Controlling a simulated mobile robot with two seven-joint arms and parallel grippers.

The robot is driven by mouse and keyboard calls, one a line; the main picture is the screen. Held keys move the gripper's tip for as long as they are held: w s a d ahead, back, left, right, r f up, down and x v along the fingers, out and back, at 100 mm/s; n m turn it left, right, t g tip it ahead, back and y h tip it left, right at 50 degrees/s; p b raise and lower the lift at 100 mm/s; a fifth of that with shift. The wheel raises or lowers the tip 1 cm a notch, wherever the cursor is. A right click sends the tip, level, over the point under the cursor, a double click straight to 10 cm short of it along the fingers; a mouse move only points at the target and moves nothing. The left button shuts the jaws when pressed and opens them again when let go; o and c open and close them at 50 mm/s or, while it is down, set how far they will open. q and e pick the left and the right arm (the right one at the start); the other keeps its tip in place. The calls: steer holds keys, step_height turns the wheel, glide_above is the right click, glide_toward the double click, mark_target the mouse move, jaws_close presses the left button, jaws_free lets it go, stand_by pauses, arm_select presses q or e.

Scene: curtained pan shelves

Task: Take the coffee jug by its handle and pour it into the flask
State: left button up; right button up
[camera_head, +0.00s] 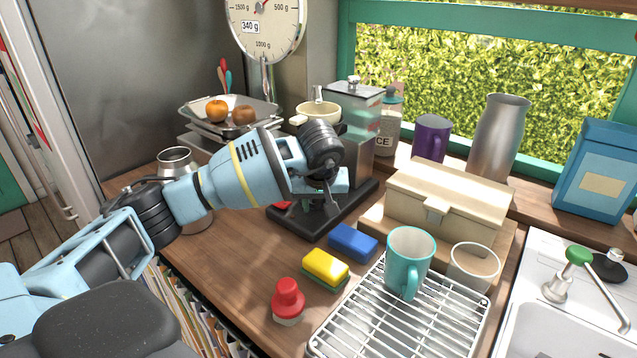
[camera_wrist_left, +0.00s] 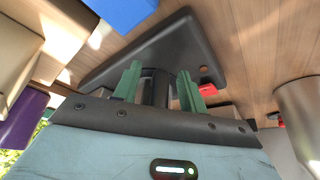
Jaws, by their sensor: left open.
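My left gripper (camera_head: 322,186) is over the black base of the coffee machine (camera_head: 352,205) in the head view. Its open green fingers (camera_wrist_left: 159,86) show in the left wrist view, with a dark upright part between them; I cannot tell what that part is. An open-topped steel vessel (camera_head: 175,158) stands left on the counter, partly behind my left arm; its side also shows in the left wrist view (camera_wrist_left: 298,105). A taller steel vessel (camera_head: 498,138) stands upright by the window. I cannot tell which is the jug or the flask. My right gripper is out of view.
A blue sponge (camera_head: 352,242), a yellow sponge (camera_head: 326,266) and a red-topped item (camera_head: 288,300) lie in front of the machine. A teal mug (camera_head: 408,262) stands on the wire rack (camera_head: 390,335). A beige box (camera_head: 450,205) is at right. Scales (camera_head: 240,105) stand behind.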

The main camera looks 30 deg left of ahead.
arm_select(q)
jaws_close()
steer(key=shift+r, duration=0.1)
stand_by(1.3)
